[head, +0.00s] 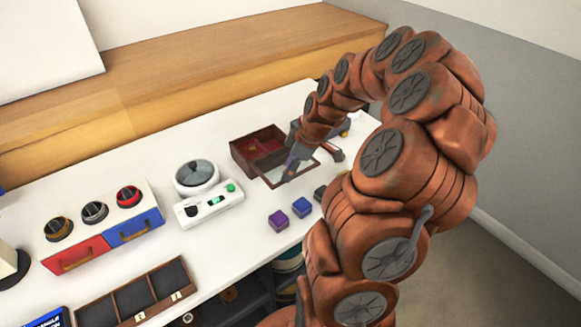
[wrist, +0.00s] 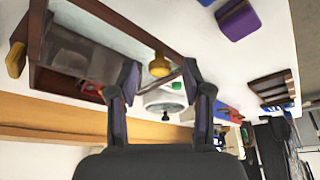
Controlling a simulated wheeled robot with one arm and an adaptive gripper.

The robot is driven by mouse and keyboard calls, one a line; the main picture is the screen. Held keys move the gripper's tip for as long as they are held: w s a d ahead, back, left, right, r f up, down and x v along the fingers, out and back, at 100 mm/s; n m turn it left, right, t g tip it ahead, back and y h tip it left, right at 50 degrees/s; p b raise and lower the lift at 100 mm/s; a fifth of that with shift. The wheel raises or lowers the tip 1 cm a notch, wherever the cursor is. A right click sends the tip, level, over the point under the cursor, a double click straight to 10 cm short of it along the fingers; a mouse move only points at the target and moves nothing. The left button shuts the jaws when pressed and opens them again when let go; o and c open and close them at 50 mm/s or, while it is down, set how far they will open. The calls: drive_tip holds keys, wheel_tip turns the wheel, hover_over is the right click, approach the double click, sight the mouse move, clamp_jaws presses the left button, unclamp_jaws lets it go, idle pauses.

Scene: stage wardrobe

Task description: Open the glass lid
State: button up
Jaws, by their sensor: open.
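A dark red box (head: 243,150) stands on the white table, with a red inside showing. A glass lid in a dark wooden frame (head: 277,171) lies at its front right side, partly hidden by my gripper. In the wrist view the glass (wrist: 85,48) shows with its brass knob (wrist: 159,66) at one edge. My gripper (wrist: 160,75) is open, and the knob appears between its fingertips; I cannot tell whether they touch it. In the head view my gripper (head: 305,172) is over the lid's area, with its fingers spread.
A round white pot with a dark see-through top (head: 196,174) stands left of the box, behind a white control panel (head: 212,205). Purple (head: 278,220) and blue (head: 302,206) blocks lie in front. A drawer unit (head: 105,241) and a divided tray (head: 135,302) are further left.

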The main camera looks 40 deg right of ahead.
drive_tip(key=v, duration=1.2)
idle(0.5)
drive_tip(key=s+a+r+m+g+p, duration=0.1)
drive_tip(key=s+a+r, duration=0.15)
drive_tip(key=a, duration=0.75)
drive_tip(key=s+a+r+m+g+p, duration=0.1)
drive_tip(key=s+a+r+g, duration=0.15)
drive_tip(key=a, duration=0.75)
drive_tip(key=s+a+f+m+g+h+p, duration=0.1)
drive_tip(key=s+a+m, duration=0.2)
drive_tip(key=s, duration=0.5)
drive_tip(key=s+a+f+m+h+p, duration=0.1)
drive_tip(key=s+a+m, duration=0.2)
drive_tip(key=s, duration=0.5)
drive_tip(key=shift+a+f+g+h, duration=0.35)
drive_tip(key=shift+f+h, duration=0.05)
